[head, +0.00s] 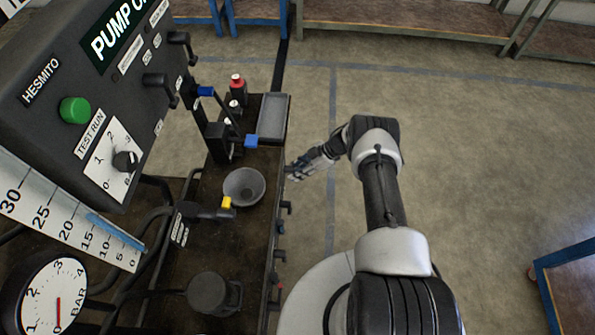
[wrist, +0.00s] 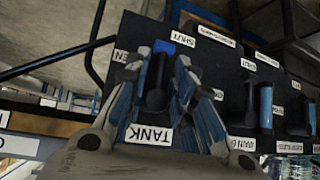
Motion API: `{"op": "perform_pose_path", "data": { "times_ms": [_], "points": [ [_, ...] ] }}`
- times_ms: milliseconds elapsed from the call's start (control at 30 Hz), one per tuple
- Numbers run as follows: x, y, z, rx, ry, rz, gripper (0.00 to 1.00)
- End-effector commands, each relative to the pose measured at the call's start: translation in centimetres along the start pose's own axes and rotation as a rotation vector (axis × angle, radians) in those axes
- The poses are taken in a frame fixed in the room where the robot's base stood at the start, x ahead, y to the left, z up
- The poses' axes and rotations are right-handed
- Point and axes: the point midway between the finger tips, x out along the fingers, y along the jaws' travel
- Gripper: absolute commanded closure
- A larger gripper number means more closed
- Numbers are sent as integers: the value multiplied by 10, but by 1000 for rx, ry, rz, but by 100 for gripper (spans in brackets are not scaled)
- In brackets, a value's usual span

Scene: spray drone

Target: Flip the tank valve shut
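The wrist view shows the black panel with the upside-down TANK label (wrist: 148,135). Just beyond it is the tank valve's dark lever (wrist: 157,85), with a SHUT label and a blue patch near its far end. My gripper (wrist: 163,58) has its two grey-and-blue fingers on either side of this lever. They are apart, with the lever in the gap; whether they touch it is unclear. In the head view my gripper (head: 297,170) is beside the right edge of the dark bench; the tank valve cannot be made out there.
The neighbouring MAIN valve's blue handle (wrist: 265,105) is to the right in the wrist view, with another blue handle (wrist: 312,118) beyond. A grey bowl (head: 244,186) and a grey tray (head: 273,117) are on the bench. Open floor lies to the right.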

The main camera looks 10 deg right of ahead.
Motion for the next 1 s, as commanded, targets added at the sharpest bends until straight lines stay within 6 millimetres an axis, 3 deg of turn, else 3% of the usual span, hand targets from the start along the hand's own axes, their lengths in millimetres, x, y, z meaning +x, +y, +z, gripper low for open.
{"op": "perform_pose_path", "data": {
  "times_ms": [467,1000],
  "points": [
    [-8,0,1,1,-2,2,71],
    [-108,0,1,1,-2,3,71]
  ]
}}
